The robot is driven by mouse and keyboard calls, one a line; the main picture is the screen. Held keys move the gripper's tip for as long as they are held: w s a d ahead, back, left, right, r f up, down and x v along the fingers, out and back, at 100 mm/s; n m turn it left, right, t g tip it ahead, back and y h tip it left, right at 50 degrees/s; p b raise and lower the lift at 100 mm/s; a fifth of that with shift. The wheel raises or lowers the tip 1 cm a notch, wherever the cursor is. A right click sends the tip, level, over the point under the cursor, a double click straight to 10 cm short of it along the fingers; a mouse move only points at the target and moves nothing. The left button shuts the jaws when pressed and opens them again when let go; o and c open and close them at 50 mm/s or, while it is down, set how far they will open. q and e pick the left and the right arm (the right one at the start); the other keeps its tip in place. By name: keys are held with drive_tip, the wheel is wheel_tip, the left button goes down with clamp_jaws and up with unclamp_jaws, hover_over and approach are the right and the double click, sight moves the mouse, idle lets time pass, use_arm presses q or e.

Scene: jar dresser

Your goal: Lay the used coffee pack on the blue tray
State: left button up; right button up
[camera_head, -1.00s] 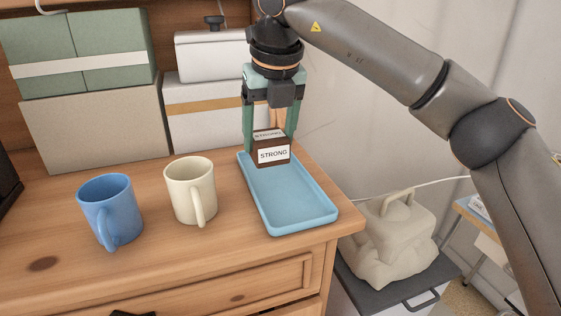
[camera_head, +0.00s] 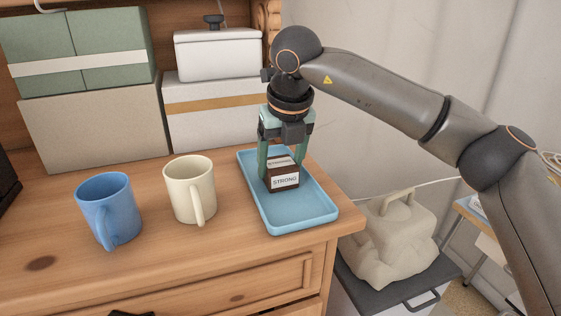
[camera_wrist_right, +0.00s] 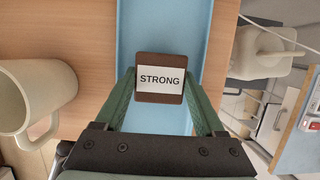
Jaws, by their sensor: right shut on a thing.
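The coffee pack (camera_head: 284,178) is a small brown block with a white label reading STRONG. My right gripper (camera_head: 281,170) points down and is shut on the pack, one green finger on each side. The blue tray (camera_head: 308,213) lies on the dresser top near its right edge. The pack is over the tray's middle, low down; I cannot tell whether it touches the tray floor. In the right wrist view the pack (camera_wrist_right: 160,92) sits between the fingers, with the tray (camera_wrist_right: 165,25) beneath it. My left gripper is not in view.
A cream mug (camera_head: 188,190) stands just left of the tray, and a blue mug (camera_head: 108,210) farther left. Boxes (camera_head: 95,125) and a white lidded container (camera_head: 215,55) stand behind. The dresser's right edge is close to the tray.

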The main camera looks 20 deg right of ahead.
drive_tip(key=o, duration=1.3)
drive_tip(key=shift+o, duration=0.2)
drive_tip(key=shift+s+r, duration=0.1)
drive_tip(key=shift+r, duration=0.5)
drive_tip(key=p+v, duration=0.1)
drive_tip(key=v, duration=1)
drive_tip(key=shift+a, duration=0.1)
